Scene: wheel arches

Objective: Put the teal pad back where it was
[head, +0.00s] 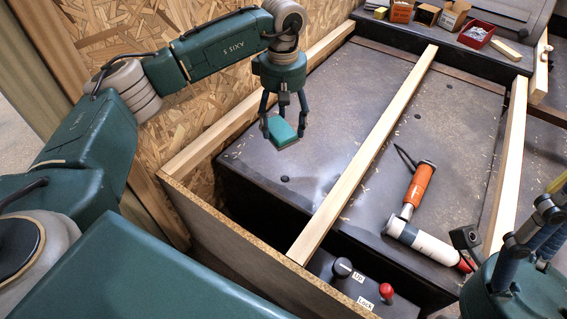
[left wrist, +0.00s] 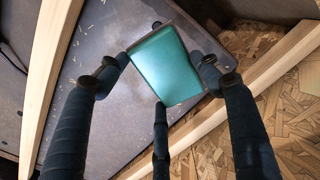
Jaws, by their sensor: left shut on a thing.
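The teal pad (head: 281,131) is a small flat block. My left gripper (head: 284,122) is shut on it and holds it, tilted, over the dark panel at the left. The left wrist view shows the pad (left wrist: 167,66) between the dark fingers of my left gripper (left wrist: 165,85). I cannot tell how high the pad is above the panel. My right gripper (head: 528,240) is partly in view at the lower right edge; its fingertips are not clear enough to tell whether it is open or shut.
Wooden battens, one in the middle (head: 370,150), run along the dark panel (head: 320,100). An orange-handled tool (head: 419,185) lies on the right side. A control box with a red knob (head: 386,290) is at the front. A red tray (head: 476,35) and small boxes stand at the back.

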